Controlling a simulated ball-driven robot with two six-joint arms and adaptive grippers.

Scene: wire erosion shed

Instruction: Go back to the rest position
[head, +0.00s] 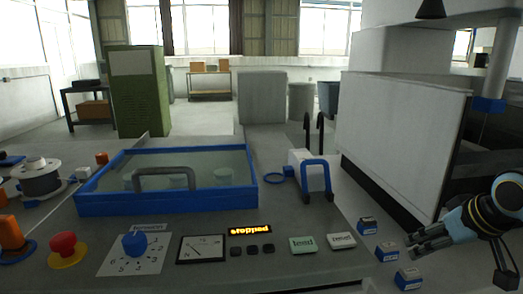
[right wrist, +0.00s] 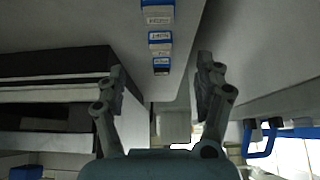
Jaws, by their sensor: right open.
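My right gripper (head: 428,240) is at the right edge of the head view. Its fingers point left, towards the small blue-and-white boxes (head: 387,251) at the panel's right end. In the right wrist view, its two fingers (right wrist: 160,80) stand wide apart with nothing between them. The boxes also show beyond the fingers in that view (right wrist: 160,40), apart from them. My left gripper is in neither view. The control panel (head: 215,275) carries a lit display (head: 249,230) reading "stopped".
A blue-framed tank (head: 167,207) with a grey handle sits on the bench. A red button (head: 65,245), a dial (head: 134,244) and a gauge (head: 201,248) are at the front. A large white cabinet (head: 400,130) stands behind my right gripper. Open floor shows at the back left.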

